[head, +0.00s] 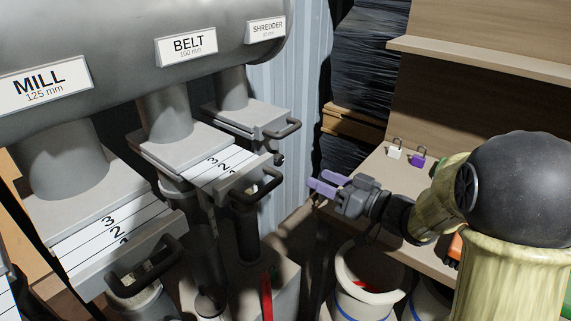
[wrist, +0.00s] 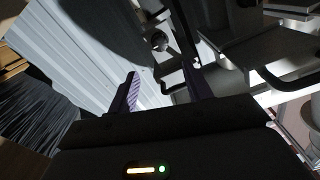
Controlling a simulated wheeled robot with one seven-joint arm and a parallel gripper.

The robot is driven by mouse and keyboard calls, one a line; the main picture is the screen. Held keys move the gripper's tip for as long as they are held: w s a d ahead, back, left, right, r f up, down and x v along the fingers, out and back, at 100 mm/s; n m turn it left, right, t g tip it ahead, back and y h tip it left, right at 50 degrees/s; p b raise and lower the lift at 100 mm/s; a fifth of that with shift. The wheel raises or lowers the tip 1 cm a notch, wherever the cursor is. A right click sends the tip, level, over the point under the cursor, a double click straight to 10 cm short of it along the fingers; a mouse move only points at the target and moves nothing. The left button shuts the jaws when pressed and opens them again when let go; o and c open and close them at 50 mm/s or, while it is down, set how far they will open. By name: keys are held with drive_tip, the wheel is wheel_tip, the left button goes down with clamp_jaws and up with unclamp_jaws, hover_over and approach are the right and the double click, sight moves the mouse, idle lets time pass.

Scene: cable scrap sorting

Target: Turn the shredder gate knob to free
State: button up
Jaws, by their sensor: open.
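In the wrist view a round grey knob (wrist: 160,41) shows beyond the fingertips. My gripper (head: 312,182) has purple fingers, open and empty, pointing left, to the right of and below the shredder gate, apart from it. In the wrist view my gripper (wrist: 160,72) has the knob between and beyond its fingers.
The belt gate (head: 215,170) and mill gate (head: 110,235), with bar handles, stand nearer on the left. White and purple padlocks (head: 418,160) lie on the bench (head: 375,170) at right. A white bucket (head: 365,275) stands below my gripper. A corrugated wall (head: 290,90) is behind.

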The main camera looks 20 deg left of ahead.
sight(281, 161)
drive_tip(key=b+x, duration=0.1)
drive_tip(key=x, duration=1)
drive_tip(key=shift+w+a, duration=0.1)
drive_tip(key=shift+a, duration=0.1)
drive_tip(key=c, duration=1)
